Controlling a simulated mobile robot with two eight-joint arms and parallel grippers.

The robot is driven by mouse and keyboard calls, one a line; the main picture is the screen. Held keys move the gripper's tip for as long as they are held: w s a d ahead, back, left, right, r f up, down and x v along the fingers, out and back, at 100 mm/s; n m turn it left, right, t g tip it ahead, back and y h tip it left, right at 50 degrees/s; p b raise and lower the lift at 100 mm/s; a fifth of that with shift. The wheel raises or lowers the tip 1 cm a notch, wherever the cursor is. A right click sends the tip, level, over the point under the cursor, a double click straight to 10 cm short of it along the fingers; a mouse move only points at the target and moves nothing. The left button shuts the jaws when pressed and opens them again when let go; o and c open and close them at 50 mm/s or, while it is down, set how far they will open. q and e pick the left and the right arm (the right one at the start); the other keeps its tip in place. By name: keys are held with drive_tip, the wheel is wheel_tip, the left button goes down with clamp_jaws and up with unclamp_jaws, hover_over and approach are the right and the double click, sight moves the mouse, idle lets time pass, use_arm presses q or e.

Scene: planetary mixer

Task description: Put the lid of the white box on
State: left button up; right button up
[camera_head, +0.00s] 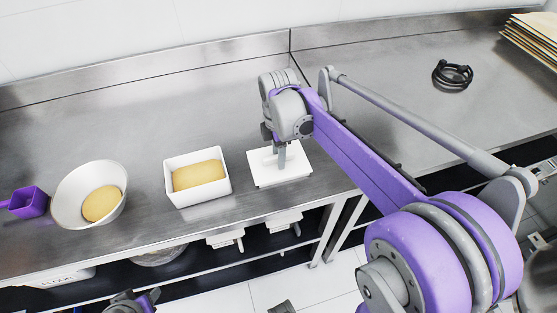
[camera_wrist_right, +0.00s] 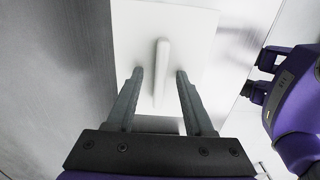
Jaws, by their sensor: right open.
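The white box (camera_head: 228,186) is an open rectangular container with a yellow, dough-like block in it, on the steel counter. Its lid (camera_head: 298,171) is a flat white plate lying on the counter just right of the box, near the front edge. A raised bar handle (camera_wrist_right: 161,75) stands at the lid's middle. My right gripper (camera_head: 280,161) is over the lid, pointing down. In the right wrist view its open fingers (camera_wrist_right: 159,76) are on either side of the handle's near end, with gaps. My left gripper (camera_head: 133,302) shows only partly at the bottom edge, away from the box.
A white bowl (camera_head: 68,208) with yellow content and a purple scoop (camera_head: 30,203) stand left of the box. A black coiled item (camera_head: 453,74) and stacked boards (camera_head: 535,36) are at the back right. The counter behind the box is clear.

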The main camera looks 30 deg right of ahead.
drive_tip(key=shift+f, duration=0.1)
clamp_jaws()
idle(0.4)
